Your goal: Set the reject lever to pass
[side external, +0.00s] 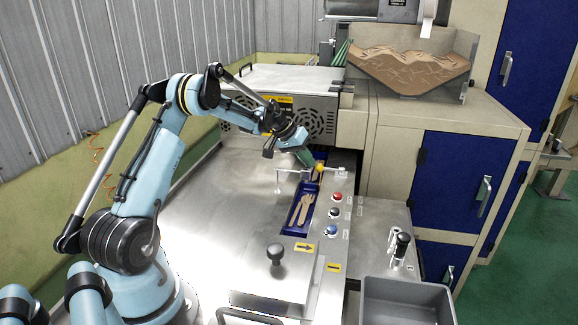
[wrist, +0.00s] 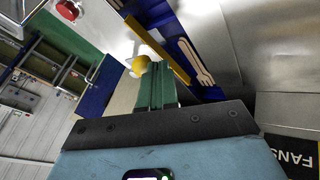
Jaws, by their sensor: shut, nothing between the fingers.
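A lever with a yellow ball knob (side external: 320,168) stands at the far end of the blue channel; the knob also shows in the wrist view (wrist: 139,67). Another lever with a black grip (side external: 402,240) stands upright on the small side table at the right. No readable label tells me which is the reject lever or where pass is. My gripper (side external: 308,160) has green fingers, shut and empty, close beside the yellow knob. In the wrist view the fingertips (wrist: 155,84) lie just below the knob; I cannot tell whether they touch it.
Wooden cutlery (side external: 304,208) lies in the blue channel (side external: 291,228). Red, black and blue buttons (side external: 335,212) line its right side. A thin metal bracket (side external: 281,178) stands left of the knob. A grey bin (side external: 408,301) is at the lower right. The steel deck at left is clear.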

